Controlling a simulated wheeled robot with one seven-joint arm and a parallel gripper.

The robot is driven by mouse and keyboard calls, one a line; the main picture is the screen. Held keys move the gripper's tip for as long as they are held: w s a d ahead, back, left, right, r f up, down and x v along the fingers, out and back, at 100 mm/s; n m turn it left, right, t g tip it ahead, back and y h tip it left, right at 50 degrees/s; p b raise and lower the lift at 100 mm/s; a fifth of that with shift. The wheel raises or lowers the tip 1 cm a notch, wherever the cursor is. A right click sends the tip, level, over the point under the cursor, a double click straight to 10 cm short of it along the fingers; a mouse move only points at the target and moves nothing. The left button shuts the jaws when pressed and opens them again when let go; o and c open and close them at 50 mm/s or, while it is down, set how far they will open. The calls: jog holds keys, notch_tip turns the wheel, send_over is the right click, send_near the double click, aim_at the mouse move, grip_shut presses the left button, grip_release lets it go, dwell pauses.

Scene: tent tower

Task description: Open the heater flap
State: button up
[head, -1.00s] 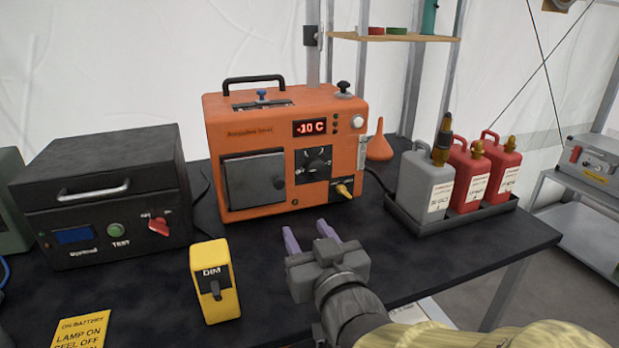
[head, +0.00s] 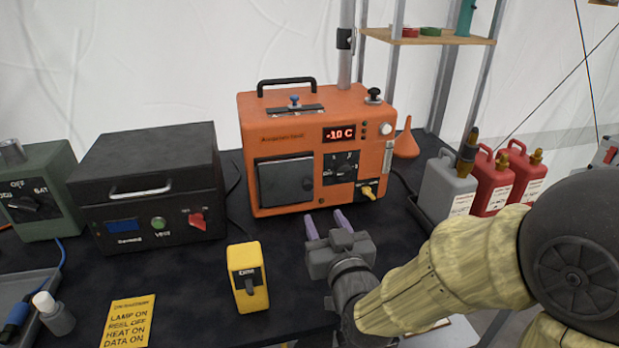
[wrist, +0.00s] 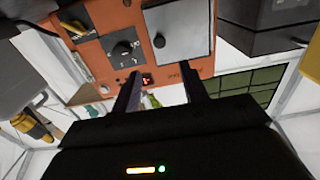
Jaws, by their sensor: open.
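The orange heater (head: 312,185) stands upright on the dark table, its display reading about -10 C. Its grey front flap (head: 285,182) is closed, with a dark knob at its right side; the flap also shows in the wrist view (wrist: 180,32), where the heater appears upside down. My gripper (head: 325,217) is open and empty, its two purple fingers pointing at the heater's lower front. It is in front of and slightly right of the flap, apart from it. In the wrist view the fingers (wrist: 161,75) reach toward the heater.
A black box (head: 150,185) and a green unit (head: 38,195) stand left. A yellow dimmer box (head: 247,280) stands in front, left of my gripper. Grey and red canisters (head: 490,185) and an orange funnel (head: 406,142) are right. The table before the flap is clear.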

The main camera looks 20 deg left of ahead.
aim_at(308, 187)
jog(key=shift+w+a+r+p, duration=0.1)
jog(key=shift+a+p, duration=0.1)
jog(key=shift+p, duration=1.05)
jog(key=p+x, duration=0.7)
jog(key=x, duration=0.4)
jog(key=shift+w+a, duration=0.1)
jog(key=shift+w, duration=0.25)
grip_shut()
